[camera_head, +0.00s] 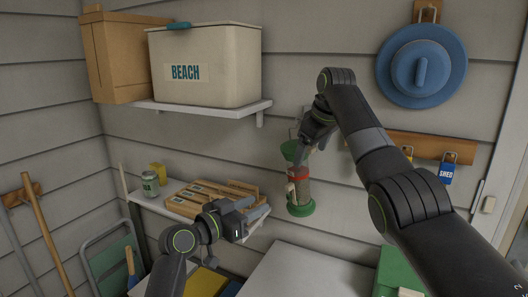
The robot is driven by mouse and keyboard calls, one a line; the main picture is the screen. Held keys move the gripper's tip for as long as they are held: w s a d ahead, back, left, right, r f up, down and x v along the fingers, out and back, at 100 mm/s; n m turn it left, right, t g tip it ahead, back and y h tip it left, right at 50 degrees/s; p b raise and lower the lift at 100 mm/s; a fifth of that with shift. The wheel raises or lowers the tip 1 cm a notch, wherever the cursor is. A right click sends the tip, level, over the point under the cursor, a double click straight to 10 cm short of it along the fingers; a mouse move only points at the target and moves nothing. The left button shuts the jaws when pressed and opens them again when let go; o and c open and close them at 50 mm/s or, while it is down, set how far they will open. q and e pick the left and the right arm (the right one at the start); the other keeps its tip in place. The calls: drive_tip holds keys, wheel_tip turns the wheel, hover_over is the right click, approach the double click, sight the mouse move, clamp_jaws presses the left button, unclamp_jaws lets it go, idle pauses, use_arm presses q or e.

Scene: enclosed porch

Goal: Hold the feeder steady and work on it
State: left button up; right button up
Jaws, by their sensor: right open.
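A tube-shaped feeder (301,193) with a green base, a green top and a red band hangs at the wall, right of the lower shelf. My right gripper (308,150) reaches down to its upper part; it is open, and it partly covers the feeder's top. I cannot tell if its fingers touch the feeder. My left gripper (262,205) is low and left of the feeder's base, pointing right towards it. Its two fingers are apart with nothing visible between them.
A lower shelf (152,205) holds a can (150,184), a yellow item (159,173) and a wooden tray (187,205). An upper shelf (205,107) bears a beach bin (215,78). A pale surface (300,272) lies below; a green box (390,272) stands right.

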drive_tip(key=shift+r, duration=0.15)
drive_tip(key=p+v, duration=0.1)
drive_tip(key=v, duration=0.3)
drive_tip(key=shift+r, duration=0.4)
drive_tip(key=shift+o, duration=0.4)
drive_tip(key=shift+o, duration=1.2)
